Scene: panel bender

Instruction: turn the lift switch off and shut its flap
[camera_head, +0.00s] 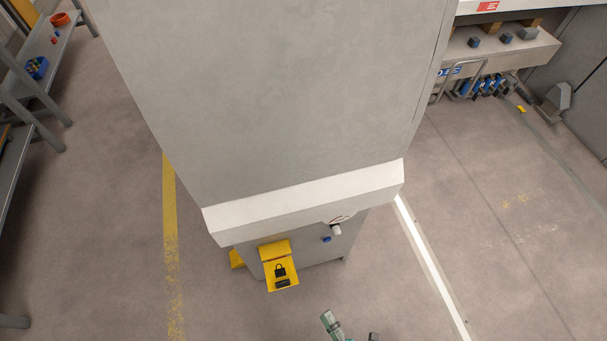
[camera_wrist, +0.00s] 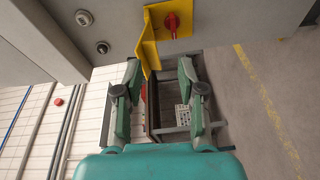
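The lift switch is a red rotary knob (camera_wrist: 172,22) on a yellow plate at the top of the wrist view. Its on or off setting cannot be told. Its yellow flap (camera_wrist: 148,45) stands open, out from the plate. In the head view the flap (camera_head: 281,272), with a black padlock sign, hangs open on the grey cabinet's lower front; the knob is hard to make out there. My gripper (camera_wrist: 160,68) is open and empty, its fingertips just short of the flap and below the knob in the wrist picture. One fingertip shows at the bottom of the head view (camera_head: 331,323).
The grey cabinet (camera_head: 280,90) fills the middle, with a sloping ledge (camera_head: 310,203) above the switch. A blue button (camera_head: 326,239) and a pale knob (camera_head: 336,230) sit right of the flap. Shelves (camera_head: 38,69) stand left. Floor in front is clear.

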